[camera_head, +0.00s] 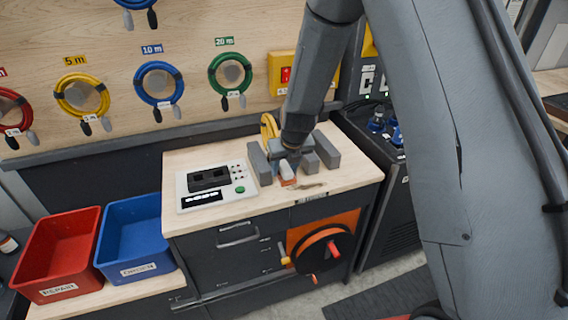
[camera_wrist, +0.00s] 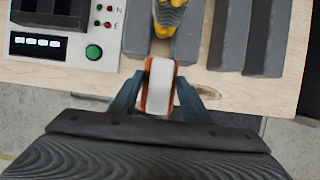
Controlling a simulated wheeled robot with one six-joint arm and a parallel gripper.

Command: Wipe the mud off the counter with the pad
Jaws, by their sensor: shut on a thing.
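The pad (camera_head: 287,175) is a small block with a white middle and orange-brown sides. My gripper (camera_head: 285,163) is shut on it, low over the front part of the wooden counter (camera_head: 240,210). In the wrist view the pad (camera_wrist: 159,72) sits between the two fingers of my gripper (camera_wrist: 158,97). A thin brownish smear of mud (camera_head: 312,186) lies on the counter just right of the pad, near the front edge. I cannot tell whether the pad touches the counter.
A tester box (camera_head: 216,186) with a green button stands left of my gripper. Grey blocks (camera_head: 325,152) stand behind and on both sides, with a yellow cable coil (camera_head: 268,128) at the back. Red (camera_head: 58,250) and blue (camera_head: 135,235) bins stand lower left.

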